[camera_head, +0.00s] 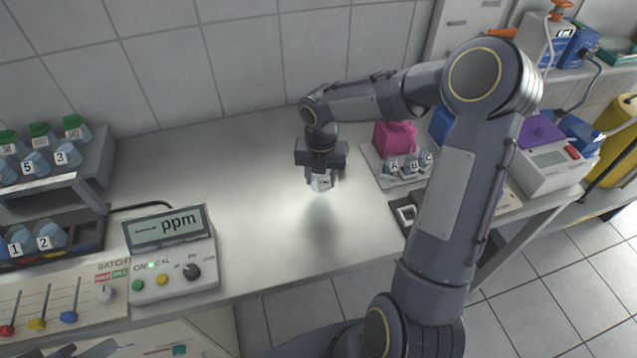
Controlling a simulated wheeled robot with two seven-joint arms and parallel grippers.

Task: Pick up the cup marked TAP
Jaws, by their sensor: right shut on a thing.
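My right gripper (321,174) is above the middle of the bench, pointing down. It is shut on a small pale cup (321,184), which hangs clear of the bench top with a soft shadow below it. The cup carries a small dark marking, too small to read. The fingers hide part of its sides. My left gripper is not in view.
A ppm meter (170,250) stands on the bench (260,225) at the left. The bench middle is clear.

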